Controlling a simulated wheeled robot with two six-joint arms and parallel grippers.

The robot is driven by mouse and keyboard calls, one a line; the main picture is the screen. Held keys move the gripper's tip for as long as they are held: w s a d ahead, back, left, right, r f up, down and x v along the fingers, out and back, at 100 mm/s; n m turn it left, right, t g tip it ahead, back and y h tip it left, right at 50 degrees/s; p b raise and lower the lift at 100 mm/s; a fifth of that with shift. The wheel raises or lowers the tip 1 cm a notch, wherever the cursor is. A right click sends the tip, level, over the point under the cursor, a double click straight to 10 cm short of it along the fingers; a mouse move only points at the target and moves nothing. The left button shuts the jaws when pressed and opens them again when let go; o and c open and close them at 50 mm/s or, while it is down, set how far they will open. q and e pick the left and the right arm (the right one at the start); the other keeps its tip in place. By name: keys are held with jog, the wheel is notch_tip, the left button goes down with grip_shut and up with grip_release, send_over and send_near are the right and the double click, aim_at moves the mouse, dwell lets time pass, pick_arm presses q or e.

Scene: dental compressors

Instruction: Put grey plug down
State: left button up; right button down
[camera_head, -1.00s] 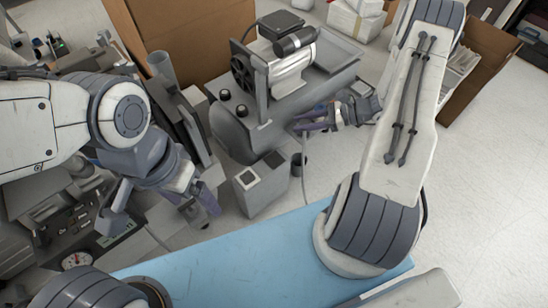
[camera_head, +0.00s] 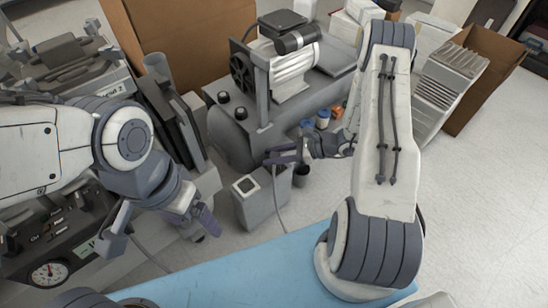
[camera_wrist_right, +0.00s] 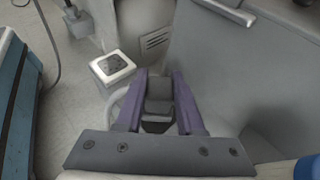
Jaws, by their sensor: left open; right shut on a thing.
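My right gripper (camera_head: 278,156) is shut on the grey plug, with a pale cable (camera_head: 278,205) hanging below it. In the right wrist view the grey plug (camera_wrist_right: 159,92) sits between the two purple fingers (camera_wrist_right: 158,78). The plug is held in the air in front of the grey compressor (camera_head: 232,135), close above a grey box with a socket on top (camera_head: 247,186). That socket box also shows in the wrist view (camera_wrist_right: 112,67), left of the fingers and apart from the plug. My left gripper (camera_head: 203,219) is open and empty, left of the box.
A blue surface (camera_head: 230,270) spans the near side. A gauge panel (camera_head: 50,272) is at the left. Cardboard boxes (camera_head: 185,42) stand behind. The floor at the right (camera_head: 475,190) is clear.

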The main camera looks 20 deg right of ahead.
jog(key=shift+f+b, duration=0.35)
jog(key=shift+f, duration=0.15)
jog(key=c, duration=0.5)
grip_release()
jog(key=shift+r, duration=0.1)
